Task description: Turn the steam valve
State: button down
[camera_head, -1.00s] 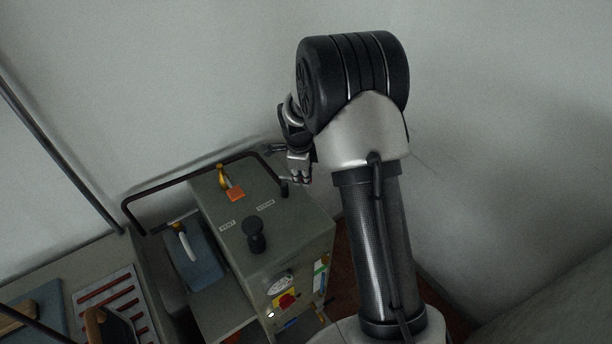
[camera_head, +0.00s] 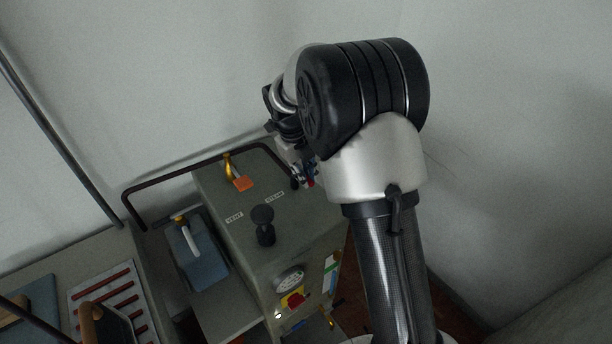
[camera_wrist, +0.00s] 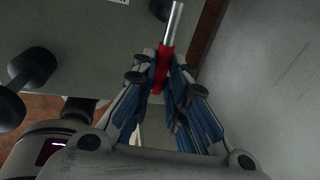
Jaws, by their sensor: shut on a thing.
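The steam valve's lever has a red grip (camera_wrist: 163,68) on a silver rod (camera_wrist: 174,22), which runs to a dark round hub at the top of the wrist view. My gripper (camera_wrist: 165,80) has its blue-padded fingers closed around the red grip. In the head view my gripper (camera_head: 303,176) is at the back right edge of the grey-green cabinet (camera_head: 300,232), and a little red shows between its fingers. The STEAM label (camera_head: 274,198) lies on the cabinet top just left of it. My arm hides part of the valve.
A black knob (camera_head: 263,225) stands on the cabinet top near the VENT label (camera_head: 235,217). A dark bent rail (camera_head: 180,177) runs behind the cabinet. The wall is close behind.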

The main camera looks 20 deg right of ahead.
jog(key=shift+a, duration=0.1)
dwell(0.3)
jog(key=shift+m, duration=0.3)
jog(key=c, duration=1.6)
grip_release()
jog(key=shift+r, duration=0.1)
jog(key=r, duration=0.4)
jog(key=a+r, duration=0.1)
jog(key=r, duration=0.2)
jog(key=a+r, duration=0.1)
jog(key=r, duration=0.3)
jog(key=shift+s+a+r, duration=0.15)
jog(key=shift+s+r, duration=0.15)
jog(key=shift+s, duration=0.1)
